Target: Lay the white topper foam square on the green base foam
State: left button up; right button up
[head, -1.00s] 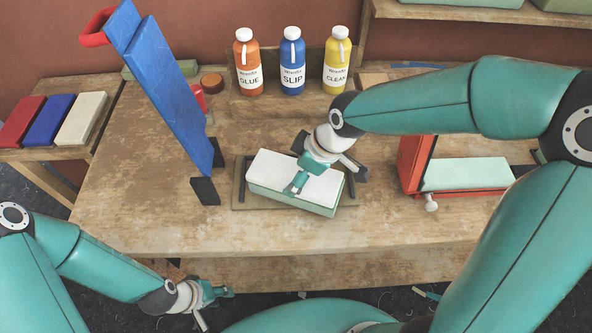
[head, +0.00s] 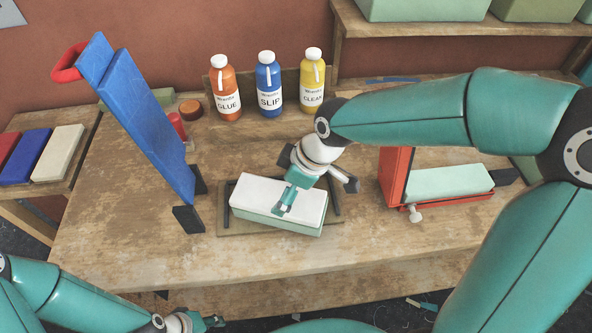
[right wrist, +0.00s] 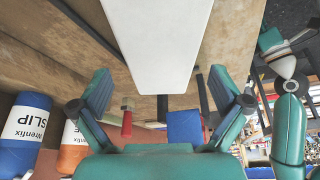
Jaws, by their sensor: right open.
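The white topper foam square (head: 255,190) lies on top of the green base foam (head: 270,222), with the green showing as a band along the front side. Both rest on a low wooden board with dark rails on the bench. My right gripper (head: 300,186) is just over the white foam, open, and covers part of it. In the right wrist view the white foam (right wrist: 160,45) shows beyond and between the spread fingers of my right gripper (right wrist: 160,90). My left gripper (head: 205,322) is low at the bottom edge, in front of the bench; its fingers are too small to judge.
A blue plank (head: 145,125) leans at the left. Orange, blue and yellow bottles (head: 268,85) stand behind. A red fixture (head: 395,175) with a pale green block (head: 450,182) is at the right. Red, blue and cream blocks lie far left. The front bench strip is clear.

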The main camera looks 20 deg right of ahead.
jog(key=v, duration=0.9)
jog(key=shift+s+r, duration=0.1)
